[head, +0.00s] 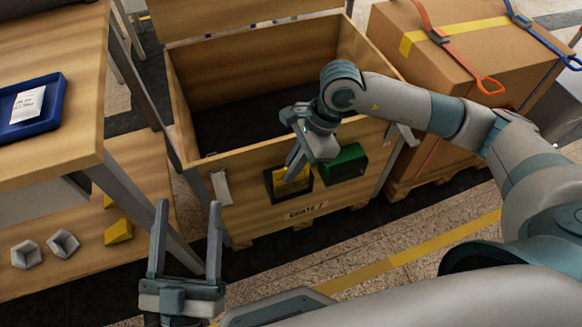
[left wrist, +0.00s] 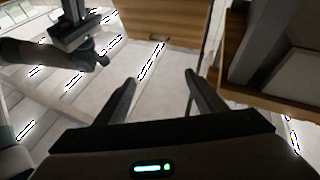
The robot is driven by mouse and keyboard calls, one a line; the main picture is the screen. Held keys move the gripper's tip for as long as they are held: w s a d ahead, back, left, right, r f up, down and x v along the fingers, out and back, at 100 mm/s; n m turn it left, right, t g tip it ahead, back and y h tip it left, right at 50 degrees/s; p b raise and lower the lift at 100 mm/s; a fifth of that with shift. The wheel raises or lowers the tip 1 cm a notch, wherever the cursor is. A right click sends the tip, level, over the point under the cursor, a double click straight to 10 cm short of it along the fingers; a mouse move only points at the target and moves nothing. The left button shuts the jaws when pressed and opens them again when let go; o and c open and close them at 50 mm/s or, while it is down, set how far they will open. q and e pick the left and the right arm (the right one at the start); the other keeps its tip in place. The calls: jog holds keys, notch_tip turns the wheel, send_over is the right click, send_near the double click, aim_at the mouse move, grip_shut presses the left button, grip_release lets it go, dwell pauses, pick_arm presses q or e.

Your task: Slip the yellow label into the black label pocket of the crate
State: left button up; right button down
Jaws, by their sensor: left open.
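The wooden crate (head: 240,192) stands open-topped in the middle of the head view. Its black label pocket (head: 269,185) is on the front face. The yellow label (head: 292,187) shows at the pocket, within its dark outline; how deep it sits I cannot tell. My right gripper (head: 291,168) is at the label's upper edge, fingers pointing down. Its fingers overlap in the view, so whether they grip the label is unclear. My left gripper (head: 187,206) is open and empty, in front of the crate and to its left; its spread fingers also show in the left wrist view (left wrist: 160,78).
A green box (head: 344,164) is on the crate front, right of the pocket. A wooden bench (head: 75,105) with a blue tray (head: 50,122) stands left; its lower shelf holds grey and yellow pieces. A strapped cardboard box (head: 445,65) stands right. Floor in front is clear.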

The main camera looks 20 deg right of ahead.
pick_arm(q)
jog(key=shift+s+r+t, duration=0.3)
jog(key=shift+s+r, duration=0.05)
jog(key=shift+r, duration=0.1)
pick_arm(e)
jog(key=shift+f, duration=0.15)
jog(key=c, duration=1.9)
grip_release()
pick_arm(q)
jog(key=w+f+g+y+p, duration=0.1)
jog(key=w+f+g+p, duration=0.1)
jog(key=f, duration=0.5)
jog(key=w+g, duration=0.1)
jog(key=g, duration=0.1)
jog(key=shift+a+f+g+y, duration=0.2)
jog(key=shift+a+g+y, duration=0.05)
jog(key=shift+g+y, duration=0.05)
pick_arm(e)
jog(key=v, duration=1.7)
jog(key=shift+w+r, duration=0.1)
jog(key=shift+r, duration=0.15)
